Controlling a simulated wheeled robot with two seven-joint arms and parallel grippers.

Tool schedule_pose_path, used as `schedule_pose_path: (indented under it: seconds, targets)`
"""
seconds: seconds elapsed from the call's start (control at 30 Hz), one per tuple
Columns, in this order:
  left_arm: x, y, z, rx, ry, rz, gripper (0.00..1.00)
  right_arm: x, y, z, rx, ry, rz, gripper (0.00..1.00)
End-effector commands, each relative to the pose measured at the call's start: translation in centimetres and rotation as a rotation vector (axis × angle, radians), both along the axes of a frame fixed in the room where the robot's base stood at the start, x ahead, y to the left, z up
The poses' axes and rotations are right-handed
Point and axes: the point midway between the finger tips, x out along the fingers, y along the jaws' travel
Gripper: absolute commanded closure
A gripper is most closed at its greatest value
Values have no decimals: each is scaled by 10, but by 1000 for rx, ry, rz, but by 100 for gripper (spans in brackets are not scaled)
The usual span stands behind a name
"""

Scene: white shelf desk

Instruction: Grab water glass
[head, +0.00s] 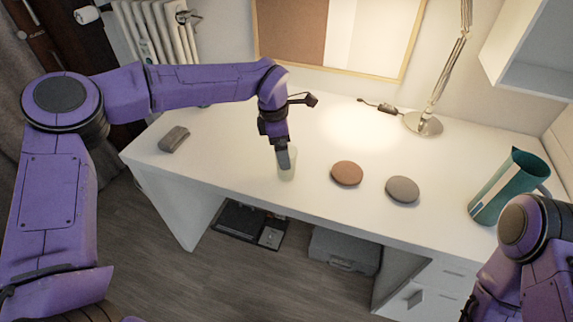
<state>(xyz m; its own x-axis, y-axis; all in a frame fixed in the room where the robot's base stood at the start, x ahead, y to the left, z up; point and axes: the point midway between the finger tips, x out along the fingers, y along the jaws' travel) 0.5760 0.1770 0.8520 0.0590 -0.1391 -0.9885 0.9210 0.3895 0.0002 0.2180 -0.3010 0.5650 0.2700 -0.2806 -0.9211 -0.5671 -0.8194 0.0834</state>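The water glass (288,172) is a pale, see-through, slightly greenish tumbler standing on the white desk near its front edge, left of the two round coasters. My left gripper (284,158) points down from above at the glass, and its fingers overlap the glass's upper part in the head view. The fingers hide part of the rim, and I cannot tell whether they are around it, inside it or closed on it. My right arm shows at the lower right, but its gripper is out of view.
On the white desk (240,140) are a brown coaster (347,173), a grey coaster (402,189), a green pitcher (508,187) at right, a lamp (424,123) at the back and a grey block (174,139) at left. A wall shelf (530,75) hangs at upper right.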

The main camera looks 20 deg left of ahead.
Motion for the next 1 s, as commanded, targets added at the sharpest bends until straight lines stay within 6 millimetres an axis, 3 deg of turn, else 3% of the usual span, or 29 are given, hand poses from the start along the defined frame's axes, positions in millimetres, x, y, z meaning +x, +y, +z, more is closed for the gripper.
schedule_pose_path:
  seconds: [0.2,0.47,0.5,0.67,0.7,1.0]
  targets:
    - [9,-7,-37,2,3,0,9,0,0,5,0,0,0,57]
    - [10,-9,-44,1,1,1,9,0,0,5,0,0,0,57]
    - [10,-9,-44,1,1,1,13,0,0,5,0,0,0,57]
    - [10,-9,-44,1,1,1,65,0,0,5,0,0,0,57]
    - [10,-9,-44,1,1,1,70,0,0,5,-1,-1,0,57]
    - [10,-9,-41,1,-2,1,70,0,0,5,-1,-1,0,57]
